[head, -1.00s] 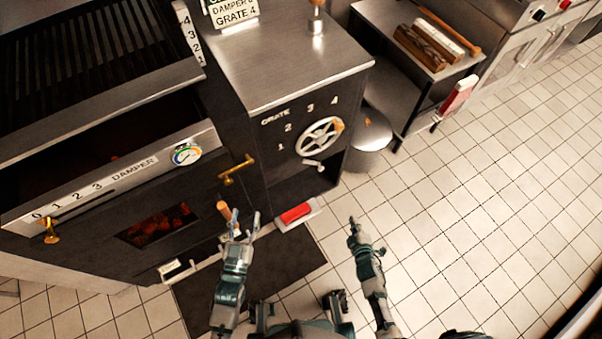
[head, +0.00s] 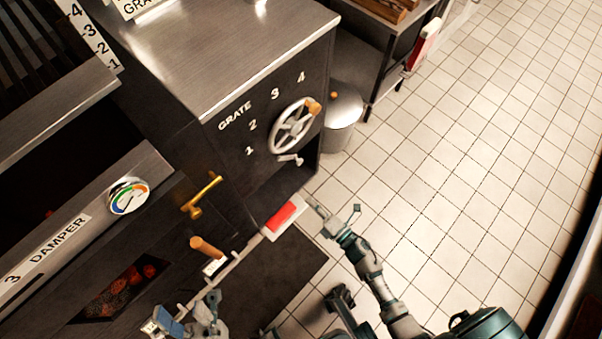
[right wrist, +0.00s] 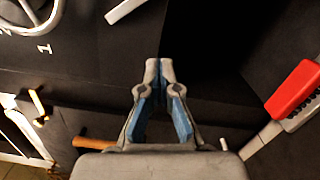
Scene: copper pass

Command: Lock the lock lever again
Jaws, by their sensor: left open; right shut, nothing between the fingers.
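The small pale lock lever (head: 290,159) sits on the dark grate panel, just under the spoked handwheel (head: 291,127). In the right wrist view the lever (right wrist: 125,8) is a pale bar at the top edge, beyond the fingertips and apart from them. My right gripper (head: 318,211) is in front of the panel, below and right of the lever. In the right wrist view it is shut and empty (right wrist: 152,66). My left gripper (head: 187,311) is open at the bottom left, low by the oven front, away from the lever.
A brass handle (head: 201,198) and a wooden handle (head: 206,247) stick out from the oven front. A round metal bin (head: 342,118) stands right of the panel. The tiled floor (head: 450,180) is open.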

